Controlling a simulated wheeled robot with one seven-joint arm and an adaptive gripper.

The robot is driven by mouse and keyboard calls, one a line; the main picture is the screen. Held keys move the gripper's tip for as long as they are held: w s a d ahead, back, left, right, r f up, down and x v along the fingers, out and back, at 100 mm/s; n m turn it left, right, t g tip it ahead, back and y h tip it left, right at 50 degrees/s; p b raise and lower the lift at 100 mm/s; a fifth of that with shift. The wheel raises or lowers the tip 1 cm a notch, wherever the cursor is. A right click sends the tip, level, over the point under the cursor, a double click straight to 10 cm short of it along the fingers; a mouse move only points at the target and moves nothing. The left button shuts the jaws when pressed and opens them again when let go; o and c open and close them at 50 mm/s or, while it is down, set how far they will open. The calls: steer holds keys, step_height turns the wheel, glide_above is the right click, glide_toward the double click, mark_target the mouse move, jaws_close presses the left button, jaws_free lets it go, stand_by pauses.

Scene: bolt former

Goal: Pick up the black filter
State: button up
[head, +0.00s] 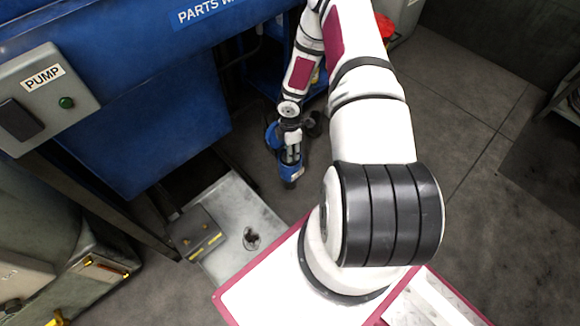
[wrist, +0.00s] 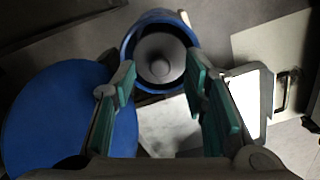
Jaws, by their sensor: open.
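My gripper (wrist: 160,82) is open, its two teal-padded fingers apart with nothing clearly held between them. Just beyond the fingertips in the wrist view is a round blue housing (wrist: 130,48) with a grey, cone-like inside. In the head view my gripper (head: 291,153) points down beside the blue parts washer, with a blue part (head: 291,174) at its tip. I cannot make out the black filter for certain in either view. The arm and fingers hide part of that spot.
A large blue disc (wrist: 65,125) lies left of the fingers. The blue parts washer (head: 140,110) with its grey pump box (head: 45,98) stands at the left. A pale metal tray (head: 230,215) lies low in front. Open floor (head: 470,110) is to the right.

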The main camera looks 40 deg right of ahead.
steer(key=shift+f, duration=0.4)
steer(key=shift+c, duration=0.2)
jaws_close()
steer(key=shift+r, duration=0.15)
